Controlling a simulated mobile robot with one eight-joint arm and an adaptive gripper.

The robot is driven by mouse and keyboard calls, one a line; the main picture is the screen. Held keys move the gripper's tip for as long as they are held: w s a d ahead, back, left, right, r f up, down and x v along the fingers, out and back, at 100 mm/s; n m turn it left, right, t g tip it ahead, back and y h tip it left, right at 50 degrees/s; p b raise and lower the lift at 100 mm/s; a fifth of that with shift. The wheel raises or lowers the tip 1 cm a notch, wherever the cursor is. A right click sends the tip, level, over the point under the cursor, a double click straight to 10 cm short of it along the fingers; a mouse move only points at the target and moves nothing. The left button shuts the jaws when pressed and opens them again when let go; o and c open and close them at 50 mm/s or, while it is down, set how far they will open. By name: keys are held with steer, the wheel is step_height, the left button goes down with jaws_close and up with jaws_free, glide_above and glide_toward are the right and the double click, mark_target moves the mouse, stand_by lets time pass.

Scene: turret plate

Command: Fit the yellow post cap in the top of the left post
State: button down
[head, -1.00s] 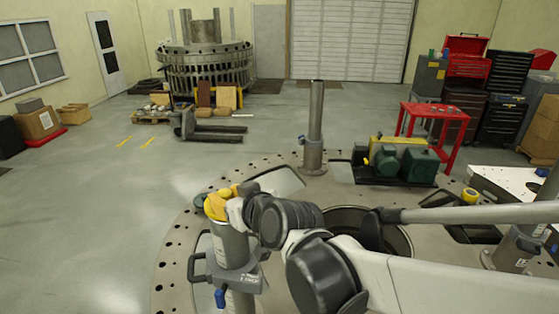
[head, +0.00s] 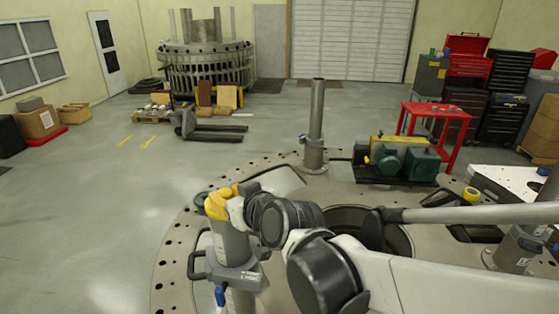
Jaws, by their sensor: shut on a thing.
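The left post (head: 232,243) is a grey metal tube standing upright at the lower left of the plate, with a handled grey clamp (head: 235,274) around it. The yellow post cap (head: 217,204) is at the top of this post. My gripper (head: 222,197) is shut on the cap, reaching in from the right. My gripper and wrist partly hide the cap and the post's rim. I cannot tell whether the cap is seated in the post or just above it.
The round turret plate (head: 170,268) has a large central opening (head: 395,238) beneath my arm. Another grey post (head: 316,125) stands at the back. A green and yellow pump unit (head: 398,160) sits at the back right, near a red table (head: 436,109). Open floor lies left.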

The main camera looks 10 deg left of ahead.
steer(key=shift+f, duration=0.2)
steer(key=c, duration=1.4)
jaws_free()
steer(key=p+v, duration=0.5)
steer(key=v, duration=0.6)
steer(key=shift+r, duration=0.1)
